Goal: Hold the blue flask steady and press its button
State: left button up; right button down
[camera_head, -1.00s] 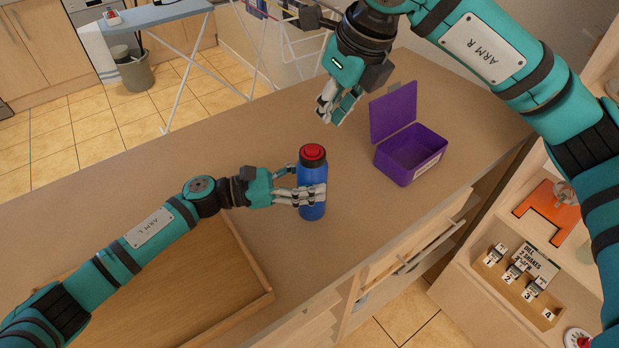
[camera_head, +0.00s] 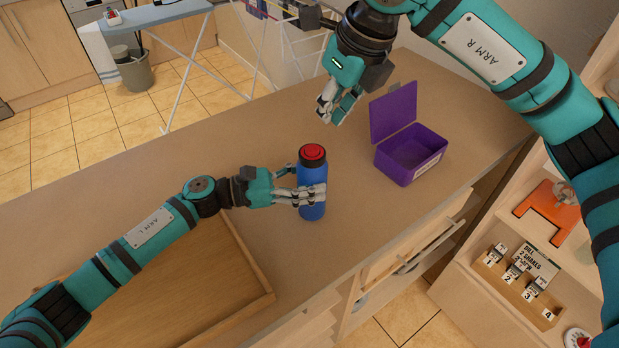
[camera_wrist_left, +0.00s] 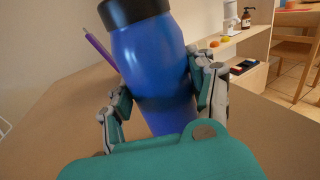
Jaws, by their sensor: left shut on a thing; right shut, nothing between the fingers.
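The blue flask (camera_head: 312,174) stands upright on the counter in the head view, with a black collar and a red button (camera_head: 312,152) on top. My left gripper (camera_head: 311,195) is shut around the flask's body from the left. In the left wrist view the flask (camera_wrist_left: 152,75) fills the middle between my left fingers (camera_wrist_left: 160,100); its black collar shows at the top edge and the red button is out of frame. My right gripper (camera_head: 334,108) is shut and empty, above and slightly right of the flask in the picture, apart from it.
An open purple box (camera_head: 410,152) with its lid up stands on the counter to the right. A wooden tray (camera_head: 262,268) lies at the lower left. A shelf unit (camera_head: 470,262) with numbered blocks is at the right. Bare counter surrounds the flask.

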aim_at(316, 146)
jog(key=w+a+r+m+t+y, duration=0.2)
jog(key=w+m+t+y, duration=0.15)
jog(key=m, duration=0.55)
jog(key=shift+t, duration=0.25)
jog(key=shift+s+a+f, duration=0.1)
jog(key=shift+f, duration=4.15)
jog(key=shift+f, duration=0.1)
jog(key=shift+f, duration=0.35)
